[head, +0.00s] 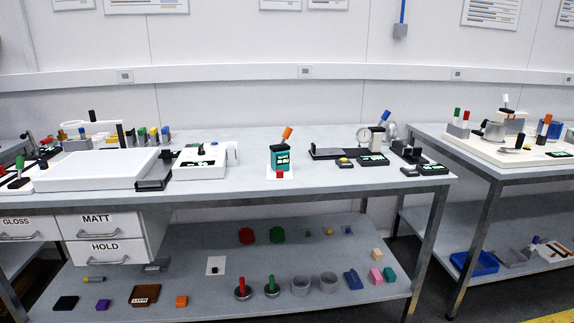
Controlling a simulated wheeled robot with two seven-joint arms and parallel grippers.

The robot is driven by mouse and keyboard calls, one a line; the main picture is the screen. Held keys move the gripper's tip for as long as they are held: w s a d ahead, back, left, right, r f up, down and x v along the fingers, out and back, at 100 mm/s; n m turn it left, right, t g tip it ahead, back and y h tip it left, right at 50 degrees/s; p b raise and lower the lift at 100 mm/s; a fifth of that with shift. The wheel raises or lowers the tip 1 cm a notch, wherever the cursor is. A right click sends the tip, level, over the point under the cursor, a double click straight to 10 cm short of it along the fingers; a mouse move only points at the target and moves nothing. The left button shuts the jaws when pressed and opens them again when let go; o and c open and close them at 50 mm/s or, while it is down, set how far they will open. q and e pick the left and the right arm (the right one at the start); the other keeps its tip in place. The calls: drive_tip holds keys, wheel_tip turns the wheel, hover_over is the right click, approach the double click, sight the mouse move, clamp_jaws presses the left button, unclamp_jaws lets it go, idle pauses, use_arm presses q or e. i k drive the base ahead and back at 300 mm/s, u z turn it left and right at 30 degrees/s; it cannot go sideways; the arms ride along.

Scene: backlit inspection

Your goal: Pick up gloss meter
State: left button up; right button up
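A small teal device (281,158) with a dark lit display and a tilted orange-topped handle (287,133) stands upright near the middle of the long table. It looks like the gloss meter, but no readable label confirms this. It stands on a white pad (288,176), with a small red block (280,175) at its front. Neither of my grippers is in view, and nothing is seen touching the device.
The grey table (240,187) has bare room around the device. A white instrument (200,162) stands to its left and a black fixture (335,153) to its right. Drawers marked MATT (97,224) and HOLD (104,250) hang below. The lower shelf (210,290) holds several small items.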

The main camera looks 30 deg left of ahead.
sight(280, 153)
drive_tip(key=u, duration=0.9)
drive_tip(key=i, duration=0.8)
drive_tip(key=u, duration=0.7)
